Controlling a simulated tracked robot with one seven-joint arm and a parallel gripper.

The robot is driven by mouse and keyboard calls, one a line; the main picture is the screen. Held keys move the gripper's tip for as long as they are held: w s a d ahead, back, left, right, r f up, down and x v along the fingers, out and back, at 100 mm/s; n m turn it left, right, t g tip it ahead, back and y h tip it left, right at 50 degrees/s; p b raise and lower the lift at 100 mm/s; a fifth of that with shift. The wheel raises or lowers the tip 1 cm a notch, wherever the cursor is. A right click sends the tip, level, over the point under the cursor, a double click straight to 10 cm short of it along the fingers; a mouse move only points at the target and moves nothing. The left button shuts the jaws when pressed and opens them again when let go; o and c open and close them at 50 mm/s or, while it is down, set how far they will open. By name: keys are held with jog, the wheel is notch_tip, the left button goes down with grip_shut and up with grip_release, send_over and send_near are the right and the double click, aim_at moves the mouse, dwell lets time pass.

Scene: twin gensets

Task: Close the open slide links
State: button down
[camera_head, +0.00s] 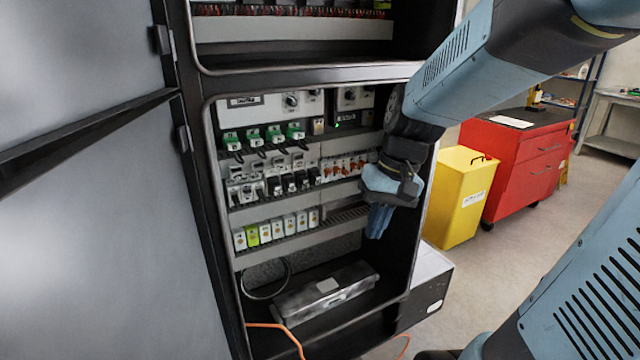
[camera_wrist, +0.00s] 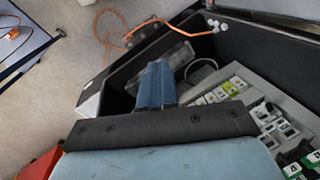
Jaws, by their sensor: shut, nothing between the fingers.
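Inside the open cabinet (camera_head: 216,190), a row of small parts with orange tabs (camera_head: 345,168) sits at the right of the middle rail. These may be the slide links, but they are too small to tell which are open. My gripper (camera_head: 377,222) is shut and empty, pointing down at the right side of the cabinet opening, right of and below the orange tabs. In the wrist view my gripper (camera_wrist: 154,82) shows its blue fingers together, with the terminal rows off to the right. The orange tabs cannot be made out there.
Green connectors (camera_head: 274,135) line the upper rail, and white terminals with one yellow-green (camera_head: 252,234) line the lower rail. A grey box (camera_head: 325,291) lies on the cabinet floor. The grey door (camera_head: 90,230) stands open at left. A yellow bin (camera_head: 458,197) and red cabinet (camera_head: 520,160) stand right.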

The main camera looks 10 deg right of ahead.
jog(key=w+a+f+m+g+y, duration=0.2)
jog(key=w+a+f+g+y, duration=0.3)
jog(key=f+y, duration=0.3)
jog(key=m+t+h, duration=0.2)
jog(key=m+t, duration=2.8)
jog(key=t, duration=0.1)
send_near(346, 173)
jog(key=w+r, duration=0.2)
jog(key=w, duration=0.3)
jog(key=shift+w+a+r, duration=0.15)
jog(key=shift+a+r, duration=0.05)
jog(key=shift+r, duration=0.25)
